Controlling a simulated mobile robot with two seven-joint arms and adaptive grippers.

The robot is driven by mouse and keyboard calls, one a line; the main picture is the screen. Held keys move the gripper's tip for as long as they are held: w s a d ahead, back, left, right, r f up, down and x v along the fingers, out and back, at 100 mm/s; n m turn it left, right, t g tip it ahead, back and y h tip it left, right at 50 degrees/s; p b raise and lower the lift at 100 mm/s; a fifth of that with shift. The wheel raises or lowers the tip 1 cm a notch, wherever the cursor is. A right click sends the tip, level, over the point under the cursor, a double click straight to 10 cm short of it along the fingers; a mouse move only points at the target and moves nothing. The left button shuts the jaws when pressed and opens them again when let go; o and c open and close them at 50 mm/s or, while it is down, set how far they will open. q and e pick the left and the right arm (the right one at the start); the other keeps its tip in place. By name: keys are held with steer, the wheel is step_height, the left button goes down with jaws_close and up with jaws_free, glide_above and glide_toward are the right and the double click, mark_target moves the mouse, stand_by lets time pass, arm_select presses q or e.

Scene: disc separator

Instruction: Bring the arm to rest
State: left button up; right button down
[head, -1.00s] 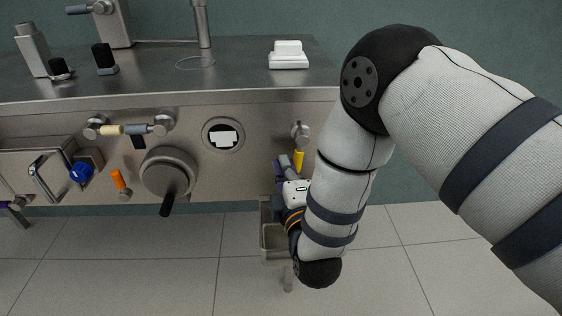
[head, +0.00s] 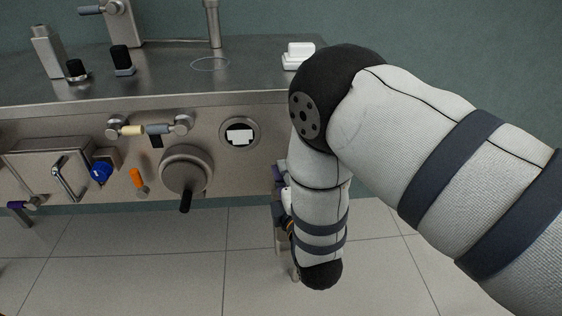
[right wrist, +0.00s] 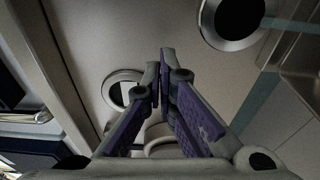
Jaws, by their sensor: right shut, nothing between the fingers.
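My right arm (head: 318,200) comes in from the right in the head view, with its elbow up and its forearm hanging down in front of the machine's right end. My right gripper (right wrist: 160,70) shows in the right wrist view with its purple-padded fingers together and nothing between them. In the head view only a small purple part of the right gripper (head: 277,173) shows; the forearm hides the rest. My left gripper is not in view.
A white block (head: 298,55) sits on top. Tiled floor (head: 150,260) in front is clear.

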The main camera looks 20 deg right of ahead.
steer(key=s+d+f+m+g, duration=0.2)
steer(key=s+f+m+g, duration=0.3)
steer(key=s+f, duration=0.8)
steer(key=s+d+f+m+g, duration=0.3)
steer(key=s+f+g, duration=0.5)
steer(key=s, duration=0.9)
steer(key=s+f+m+g+y, duration=0.2)
steer(key=s+m+g, duration=0.3)
steer(key=s, duration=1.2)
steer(key=s+r+m+g, duration=0.2)
steer(key=s+r+g, duration=0.1)
steer(key=s, duration=0.5)
steer(key=s+r+m+g, duration=0.2)
steer(key=s+r+g, duration=0.15)
steer(key=s, duration=0.45)
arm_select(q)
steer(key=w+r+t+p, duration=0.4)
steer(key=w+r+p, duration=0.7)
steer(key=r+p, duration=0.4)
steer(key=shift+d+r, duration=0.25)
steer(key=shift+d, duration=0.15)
arm_select(e)
steer(key=w+r+t, duration=0.4)
steer(key=w+r, duration=0.8)
steer(key=shift+w+a+r, duration=0.35)
steer(key=shift+a, duration=0.05)
